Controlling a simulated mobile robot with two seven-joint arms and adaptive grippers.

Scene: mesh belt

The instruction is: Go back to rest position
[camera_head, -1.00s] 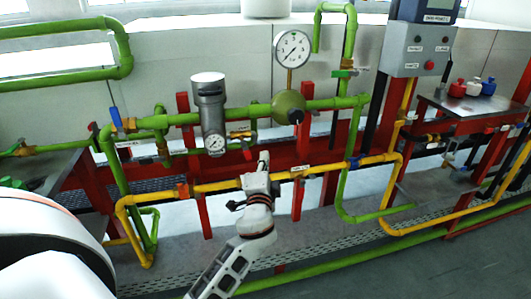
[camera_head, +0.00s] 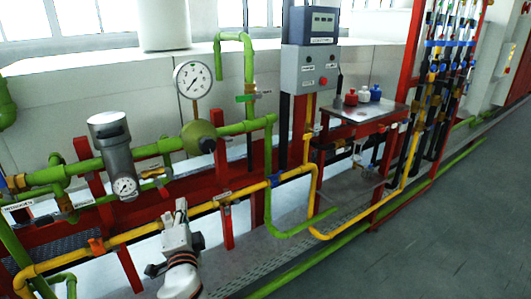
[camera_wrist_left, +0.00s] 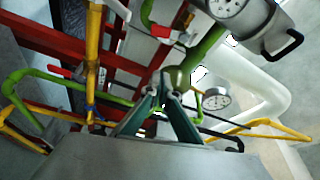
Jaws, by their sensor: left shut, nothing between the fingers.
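My left gripper (camera_head: 181,206) shows in the head view at the lower left, in front of the yellow pipe (camera_head: 140,232). It is shut and holds nothing. In the left wrist view its greenish fingers (camera_wrist_left: 168,85) meet at the tips, with pipes and a gauge behind them. I cannot tell from the pictures whether the fingers touch any pipe. My right gripper is not in view.
Green pipes (camera_head: 85,168) carry a grey cylinder (camera_head: 112,145) and a round gauge (camera_head: 193,79). A grey control box (camera_head: 310,68) stands above a small table (camera_head: 357,114) with red, white and blue bottles. Grey floor (camera_head: 445,225) is clear at the right.

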